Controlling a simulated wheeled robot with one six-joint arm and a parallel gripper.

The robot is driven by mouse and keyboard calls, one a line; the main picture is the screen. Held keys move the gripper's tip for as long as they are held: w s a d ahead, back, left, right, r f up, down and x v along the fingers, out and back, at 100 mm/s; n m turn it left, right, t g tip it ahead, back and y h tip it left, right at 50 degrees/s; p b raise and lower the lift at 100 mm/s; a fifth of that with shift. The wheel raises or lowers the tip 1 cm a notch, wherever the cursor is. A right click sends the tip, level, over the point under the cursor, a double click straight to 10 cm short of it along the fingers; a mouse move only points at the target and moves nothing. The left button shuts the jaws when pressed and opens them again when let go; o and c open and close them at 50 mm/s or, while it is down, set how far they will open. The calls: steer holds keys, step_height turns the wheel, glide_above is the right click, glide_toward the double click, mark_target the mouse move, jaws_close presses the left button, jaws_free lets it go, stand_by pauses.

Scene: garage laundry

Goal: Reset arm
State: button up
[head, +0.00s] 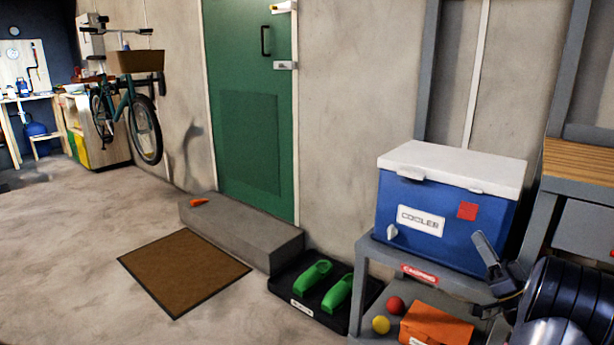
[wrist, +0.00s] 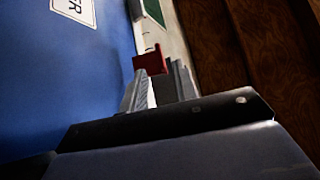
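My gripper (head: 484,278) is at the lower right of the head view, in front of the blue cooler's right part. Its fingers look apart, with nothing visible held between them. In the wrist view my gripper (wrist: 160,88) shows two grey fingers with a narrow pale gap between them. The blue cooler (head: 400,200) with a white lid stands on a grey bench (head: 367,262); its blue side (wrist: 60,85) fills the left of the wrist view. A red square (head: 467,211) is on the cooler's front; a red piece (wrist: 148,62) appears just beyond the fingertips in the wrist view.
An orange box (head: 435,325), a red ball (head: 395,305) and a yellow ball (head: 381,325) lie under the bench. Green clogs (head: 338,293) rest on a black tray. A step (head: 240,232) bears a small orange item (head: 199,201). Open floor lies left, around a brown mat (head: 183,268).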

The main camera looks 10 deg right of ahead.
mark_target(469, 211)
steer(key=x, duration=0.4)
steer(key=shift+w+a+r+b, duration=0.1)
steer(key=shift+w+r+b, duration=0.05)
steer(key=shift+r+b, duration=0.2)
steer(key=shift+m, duration=0.4)
steer(key=shift+f, duration=0.15)
